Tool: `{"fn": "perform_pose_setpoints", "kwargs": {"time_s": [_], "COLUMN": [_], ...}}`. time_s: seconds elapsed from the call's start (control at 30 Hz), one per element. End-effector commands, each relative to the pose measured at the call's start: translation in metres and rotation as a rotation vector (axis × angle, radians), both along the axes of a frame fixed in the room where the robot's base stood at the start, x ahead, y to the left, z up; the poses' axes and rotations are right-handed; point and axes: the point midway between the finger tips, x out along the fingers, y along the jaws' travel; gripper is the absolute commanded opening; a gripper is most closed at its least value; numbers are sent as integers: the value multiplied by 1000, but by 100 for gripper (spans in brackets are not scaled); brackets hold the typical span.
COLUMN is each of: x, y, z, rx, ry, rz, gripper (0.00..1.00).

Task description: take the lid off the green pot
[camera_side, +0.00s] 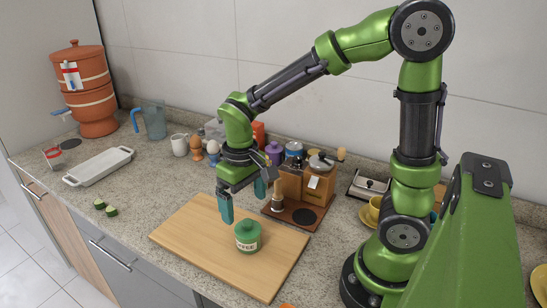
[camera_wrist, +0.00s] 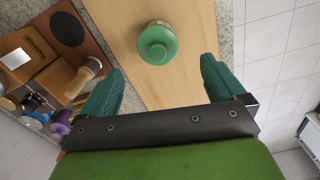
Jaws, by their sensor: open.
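The green pot (camera_side: 247,243) stands upright on the wooden cutting board and has a pale label with dark letters on its front. Its green lid (camera_side: 247,228) with a small knob sits on top of it. In the wrist view the lid (camera_wrist: 157,44) shows from above, ahead of my fingertips, with a bit of the pot's body behind it. My gripper (camera_side: 244,205) is open and empty, with its teal fingers above the board and a little left of and behind the pot in the side view. In the wrist view my gripper (camera_wrist: 160,75) has its fingers wide apart.
The cutting board (camera_side: 190,238) is otherwise bare. Behind it stand a wooden coffee station (camera_side: 310,188), a portafilter-like tool (camera_side: 277,195) and several jars. A white dish (camera_side: 98,167) and cut cucumber pieces (camera_side: 111,211) lie to the left.

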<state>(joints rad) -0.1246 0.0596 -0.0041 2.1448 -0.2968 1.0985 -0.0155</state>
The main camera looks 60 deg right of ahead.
Motion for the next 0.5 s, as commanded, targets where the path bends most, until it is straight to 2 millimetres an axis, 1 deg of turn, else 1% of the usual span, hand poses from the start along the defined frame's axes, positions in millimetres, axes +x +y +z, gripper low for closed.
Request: {"fn": "perform_pose_setpoints", "kwargs": {"time_s": [0.03,0.27,0.5], "x": [-1,0,1], "y": [0,-1,-4], "z": [-7,-23,-58], "rx": [0,0,-1], "ry": [4,3,3], "rz": [1,-2,-1], "gripper": [97,97,97]}}
